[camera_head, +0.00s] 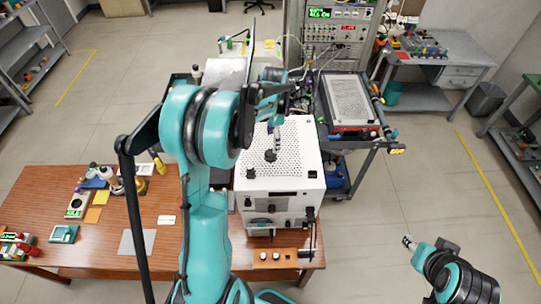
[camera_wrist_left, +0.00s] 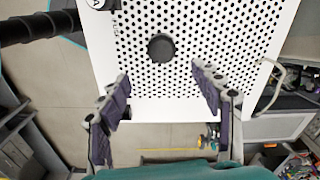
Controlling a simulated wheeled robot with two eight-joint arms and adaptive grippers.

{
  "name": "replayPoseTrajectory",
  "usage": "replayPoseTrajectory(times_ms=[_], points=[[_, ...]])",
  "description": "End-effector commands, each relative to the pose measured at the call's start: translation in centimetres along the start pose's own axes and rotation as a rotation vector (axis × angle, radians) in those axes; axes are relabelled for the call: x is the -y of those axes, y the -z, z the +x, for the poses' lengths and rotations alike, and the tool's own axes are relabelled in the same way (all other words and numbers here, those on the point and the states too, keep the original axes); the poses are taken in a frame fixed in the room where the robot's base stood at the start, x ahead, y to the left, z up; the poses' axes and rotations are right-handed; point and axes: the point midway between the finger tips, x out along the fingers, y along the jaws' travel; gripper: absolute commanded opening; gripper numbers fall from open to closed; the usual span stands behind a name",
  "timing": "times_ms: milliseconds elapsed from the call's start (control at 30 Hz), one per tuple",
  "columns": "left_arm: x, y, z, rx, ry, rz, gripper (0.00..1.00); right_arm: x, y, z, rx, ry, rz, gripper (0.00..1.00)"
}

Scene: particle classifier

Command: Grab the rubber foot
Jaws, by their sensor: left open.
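The rubber foot appears as a black round piece (camera_wrist_left: 161,47) on the perforated white top of a boxy instrument (camera_wrist_left: 120,108). In the head view, two dark round pieces show on the white instrument (camera_head: 300,150): one (camera_head: 271,155) by my left gripper and one (camera_head: 250,171) nearer the front. I cannot tell which matches the wrist view. My left gripper (camera_head: 278,137) hangs above the instrument's top; in the wrist view its open, empty fingers (camera_wrist_left: 160,76) stand either side of the foot's line, apart from it. My right gripper (camera_head: 408,241) is low at the right, away from the instrument.
The instrument stands on a wooden table (camera_head: 110,215) with small items on its left side. A cart (camera_head: 345,125) carrying another perforated unit is behind right. An equipment rack (camera_head: 325,40) stands at the back. The floor right of the table is clear.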

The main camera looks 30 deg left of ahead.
Motion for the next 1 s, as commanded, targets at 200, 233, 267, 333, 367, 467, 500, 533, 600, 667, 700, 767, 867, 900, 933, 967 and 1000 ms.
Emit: replayPoseTrajectory(times_ms=[200,233,267,333,367,467,500,533,600,667,700,767,867,900,933,967,1000], points=[[0.3,-0.1,2.4,0.003,-0.006,0.008,0.65,0.0,0.2,-0.3,0.0,0.0,0.0,0.4],[0.3,-0.1,2.7,0.003,-0.006,0.008,0.65,0.0,0.3,-0.4,0.0,0.0,0.0,0.4],[0.3,-0.2,3.0,0.003,-0.006,0.008,0.65,0.0,0.3,-0.5,0.0,0.0,0.0,0.4],[0.4,-0.4,3.8,0.003,-0.005,0.007,0.65,0.0,0.5,-0.8,0.0,0.0,0.0,0.4],[0.5,-0.5,4.3,0.003,-0.005,0.007,0.65,0.0,0.7,-0.9,0.0,0.0,0.0,0.4],[0.7,-0.8,5.8,0.003,-0.005,0.007,0.65,0.0,1.0,-1.4,0.0,0.0,0.0,0.4],[0.7,-0.8,6.5,0.002,-0.005,0.007,0.65,0.0,1.0,-1.4,0.0,0.0,0.0,0.4],[0.7,-0.7,6.9,0.002,-0.005,0.007,0.65,0.0,1.1,-1.5,0.0,0.0,0.0,0.4],[0.6,-0.8,7.5,0.002,-0.005,0.007,0.65,0.0,1.1,-1.6,0.0,0.0,0.0,0.4],[0.6,-0.8,7.9,0.002,-0.005,0.007,0.65,0.0,1.1,-1.6,0.0,0.0,0.0,0.4],[0.6,-0.8,8.0,0.002,-0.005,0.007,0.65,0.0,1.1,-1.6,0.0,0.0,0.0,0.4],[0.6,-0.8,8.0,0.002,-0.005,0.007,0.65,0.0,1.1,-1.5,0.0,0.0,0.0,0.4],[0.6,-0.8,8.0,0.002,-0.005,0.007,0.65,0.0,1.1,-1.5,0.0,0.0,0.0,0.4],[0.6,-0.8,8.0,0.002,-0.005,0.007,0.57,0.0,1.1,-1.5,0.0,0.0,0.0,0.4],[0.6,-0.8,8.0,0.002,-0.005,0.007,0.49,0.0,1.1,-1.5,0.0,0.0,0.0,0.4],[0.6,-0.8,8.0,0.002,-0.005,0.007,0.41,0.0,1.1,-1.5,0.0,0.0,0.0,0.4],[0.6,-0.7,8.0,0.002,-0.005,0.007,0.31,0.0,1.1,-1.5,0.0,0.0,0.0,0.4]])
